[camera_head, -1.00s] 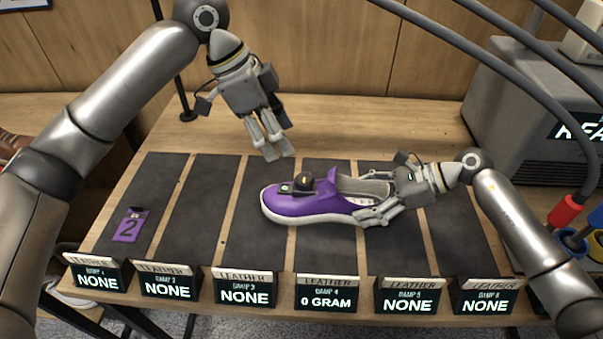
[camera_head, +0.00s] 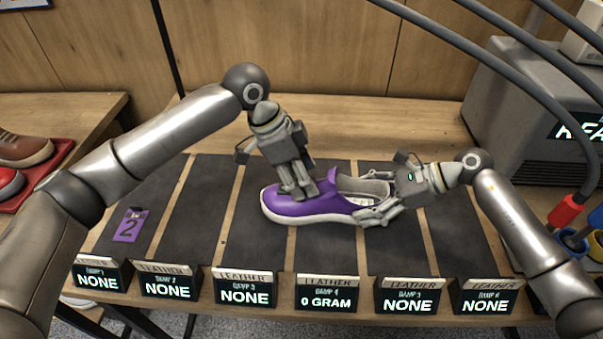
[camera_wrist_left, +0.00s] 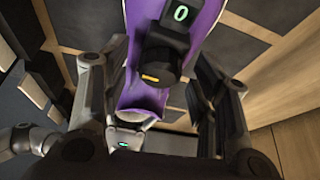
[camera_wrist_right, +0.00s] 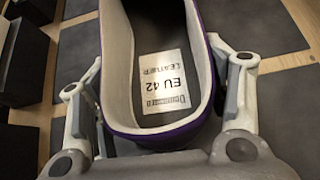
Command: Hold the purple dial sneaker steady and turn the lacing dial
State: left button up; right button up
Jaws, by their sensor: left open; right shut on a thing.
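The purple sneaker (camera_head: 305,208) lies on the dark mat with its toe to the left. My right gripper (camera_head: 372,208) is shut on its heel end; in the right wrist view the fingers (camera_wrist_right: 165,110) sit on both sides of the heel, with an "EU 42 leather" label inside. My left gripper (camera_head: 300,192) is over the front of the shoe, pointing down, and hides the dial in the head view. In the left wrist view the black dial (camera_wrist_left: 160,52) with a yellow mark lies between the open fingers, beside a small display (camera_wrist_left: 180,14) reading 0.
Several displays line the front edge; one (camera_head: 326,300) reads "0 GRAM", another (camera_head: 243,292) "NONE". A purple "2" card (camera_head: 130,226) lies on the left mat. A grey machine (camera_head: 520,120) stands at the right. Other shoes (camera_head: 20,148) sit on a red tray at the left.

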pick_arm(q)
jog(key=c, duration=1)
jog(key=shift+c, duration=0.2)
jog(key=shift+m, duration=0.4)
jog(key=m+g, duration=0.1)
jog(key=m, duration=0.2)
jog(key=shift+w+m+g, duration=0.15)
jog(key=shift+m+g, duration=0.15)
jog(key=shift+m+g+y, duration=0.3)
jog(key=shift+m+g, duration=0.3)
jog(key=shift+m, duration=1)
jog(key=o, duration=1)
